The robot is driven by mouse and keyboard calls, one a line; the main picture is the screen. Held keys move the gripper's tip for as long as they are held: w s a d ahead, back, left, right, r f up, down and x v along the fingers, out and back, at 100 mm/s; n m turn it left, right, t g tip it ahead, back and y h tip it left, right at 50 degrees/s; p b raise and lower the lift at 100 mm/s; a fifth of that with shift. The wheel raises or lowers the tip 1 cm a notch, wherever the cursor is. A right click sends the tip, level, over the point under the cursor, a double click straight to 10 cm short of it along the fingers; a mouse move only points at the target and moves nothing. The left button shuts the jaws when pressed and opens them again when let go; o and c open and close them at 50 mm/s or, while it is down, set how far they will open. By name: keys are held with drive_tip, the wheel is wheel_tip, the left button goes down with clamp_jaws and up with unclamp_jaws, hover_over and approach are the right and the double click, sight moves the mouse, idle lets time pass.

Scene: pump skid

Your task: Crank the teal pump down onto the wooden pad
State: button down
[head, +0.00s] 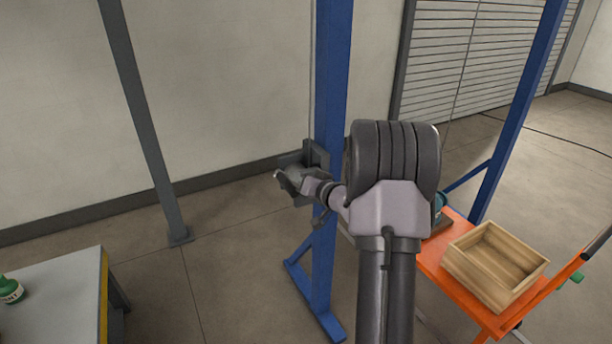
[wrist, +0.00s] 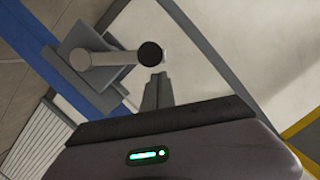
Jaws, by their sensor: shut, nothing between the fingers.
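My gripper (head: 284,180) is shut and empty beside the winch (head: 305,160) on the blue post in the head view. In the wrist view my gripper's fingers (wrist: 158,80) are closed together just below a black round knob (wrist: 150,54). The knob is at the end of a pale bar that reaches from the grey winch plate (wrist: 70,48). The fingers look apart from the knob, but depth is hard to judge. A small part of the teal pump (head: 439,204) shows behind my arm; the rest is hidden. I cannot make out the wooden pad.
A blue frame (head: 333,80) stands on the floor, its second post (head: 515,110) at the right. An orange cart (head: 437,263) carries an open wooden box (head: 478,279). A grey table (head: 65,290) with a green bottle (head: 10,290) is at lower left. Floor between is clear.

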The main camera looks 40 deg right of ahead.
drive_tip(key=shift+a+f, duration=0.15)
drive_tip(key=shift+f, duration=0.15)
drive_tip(key=w+a+f+n+h+b, duration=0.1)
drive_tip(key=a+f+n+b, duration=0.2)
drive_tip(key=b, duration=0.6)
wheel_tip(320, 180, down, 3)
drive_tip(key=shift+w+a+r+g+b, duration=0.15)
drive_tip(key=shift+a+g+b, duration=0.15)
drive_tip(key=shift+a, duration=0.65)
